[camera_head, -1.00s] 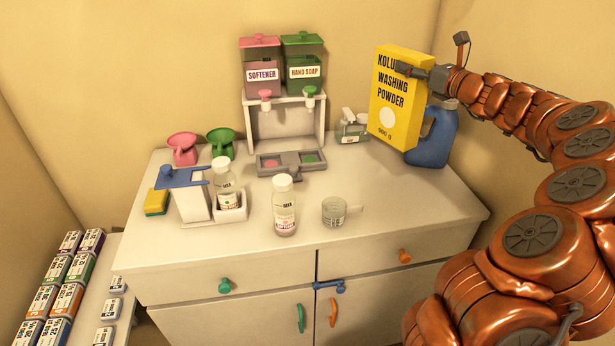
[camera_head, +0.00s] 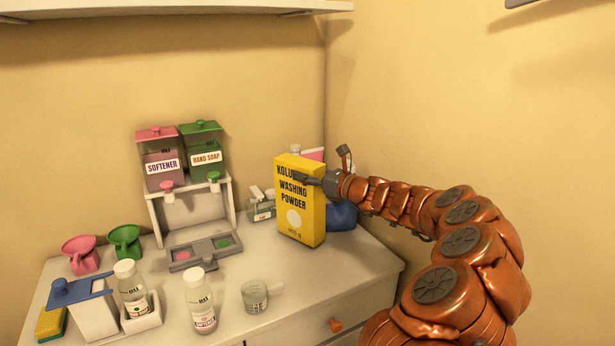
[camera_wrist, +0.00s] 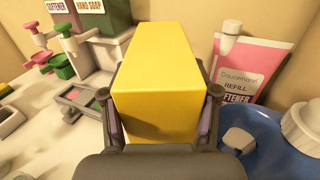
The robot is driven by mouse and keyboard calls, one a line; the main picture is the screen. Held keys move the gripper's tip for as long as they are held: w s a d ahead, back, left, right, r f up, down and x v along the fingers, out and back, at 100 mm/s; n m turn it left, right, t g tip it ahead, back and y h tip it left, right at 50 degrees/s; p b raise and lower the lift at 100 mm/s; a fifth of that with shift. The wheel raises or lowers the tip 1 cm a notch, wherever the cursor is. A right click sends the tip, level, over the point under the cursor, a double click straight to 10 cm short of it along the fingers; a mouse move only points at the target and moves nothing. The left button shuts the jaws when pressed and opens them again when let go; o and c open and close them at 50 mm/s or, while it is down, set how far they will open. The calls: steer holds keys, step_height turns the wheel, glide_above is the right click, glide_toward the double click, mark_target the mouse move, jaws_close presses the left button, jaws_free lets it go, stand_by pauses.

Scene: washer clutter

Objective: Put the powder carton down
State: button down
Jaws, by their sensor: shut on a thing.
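The yellow powder carton (camera_head: 301,215) reads "Washing Powder" and is upright at the right rear of the white counter (camera_head: 345,270). My gripper (camera_head: 318,180) is shut on its upper part from the right. In the wrist view the carton (camera_wrist: 158,75) fills the space between the two fingers, and my gripper (camera_wrist: 165,125) touches it on both sides. The carton's bottom is at or just above the counter top; I cannot tell whether it touches.
A blue jug (camera_head: 342,215) and a pink softener refill pouch (camera_wrist: 248,70) stand close behind the carton. The softener and hand soap dispensers (camera_head: 180,155) are to its left. A glass cup (camera_head: 255,296) and a softener bottle (camera_head: 201,302) stand in front. Counter right of the cup is clear.

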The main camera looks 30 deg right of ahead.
steer(key=shift+f, duration=0.4)
steer(key=shift+c, duration=0.5)
jaws_free()
steer(key=shift+s, duration=0.15)
steer(key=b+v, duration=0.1)
steer(key=v, duration=1)
steer(key=shift+s+b, duration=0.35)
